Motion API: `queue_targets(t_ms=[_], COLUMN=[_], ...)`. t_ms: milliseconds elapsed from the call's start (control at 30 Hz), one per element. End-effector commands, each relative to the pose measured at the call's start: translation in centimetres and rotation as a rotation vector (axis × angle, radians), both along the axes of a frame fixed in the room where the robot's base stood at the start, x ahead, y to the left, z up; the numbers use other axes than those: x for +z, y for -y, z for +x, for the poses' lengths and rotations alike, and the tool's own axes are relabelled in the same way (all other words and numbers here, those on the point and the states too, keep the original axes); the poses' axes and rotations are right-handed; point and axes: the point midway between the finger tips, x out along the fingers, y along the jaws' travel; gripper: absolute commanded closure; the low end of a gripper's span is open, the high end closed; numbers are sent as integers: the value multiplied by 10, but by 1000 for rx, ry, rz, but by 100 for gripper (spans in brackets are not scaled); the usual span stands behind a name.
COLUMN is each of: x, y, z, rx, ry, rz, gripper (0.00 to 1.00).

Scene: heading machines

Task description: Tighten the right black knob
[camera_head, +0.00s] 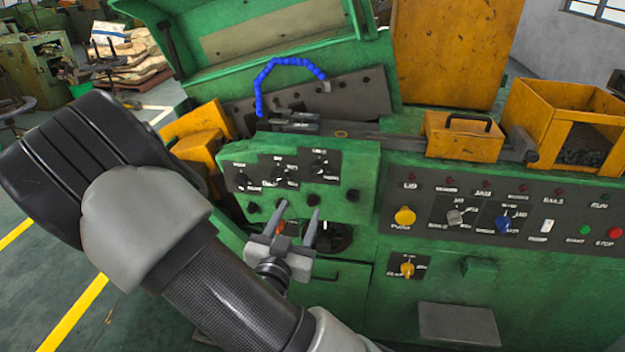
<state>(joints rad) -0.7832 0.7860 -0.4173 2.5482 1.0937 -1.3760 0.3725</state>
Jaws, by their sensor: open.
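A green machine panel (360,165) carries small black knobs along its lower edge. The rightmost black knob (352,195) sits near the panel's right corner, and another black knob (252,207) is at the left. A black knob (313,199) between them is close to my gripper's right fingertip in the picture. Above them are dark plates with dials, the right dial (320,166) among them. My gripper (299,208) is open and empty, its two grey fingers pointing up at the panel's lower edge. I cannot tell whether the fingertips touch anything.
A red-orange knob (281,227) and a dark round part (333,237) lie behind my fingers. To the right is a control panel (470,212) with yellow and blue knobs. A blue segmented hose (285,62) arches above. An orange box (463,136) and open orange bin (548,105) stand right.

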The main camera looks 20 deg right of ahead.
Motion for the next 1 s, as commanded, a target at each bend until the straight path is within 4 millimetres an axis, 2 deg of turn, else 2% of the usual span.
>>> queue_targets(t_ms=[33, 100, 567, 633, 1000], x=[-8, -9, -8, 0, -1], y=[3, 7, 32, 41, 86], z=[3, 9, 38, 49, 105], rx=[-3, -3, -1, -5, -4], ry=[6, 6, 3, -2, -3], rz=[5, 5, 5, 0, -1], gripper=[50, 50, 50, 50, 50])
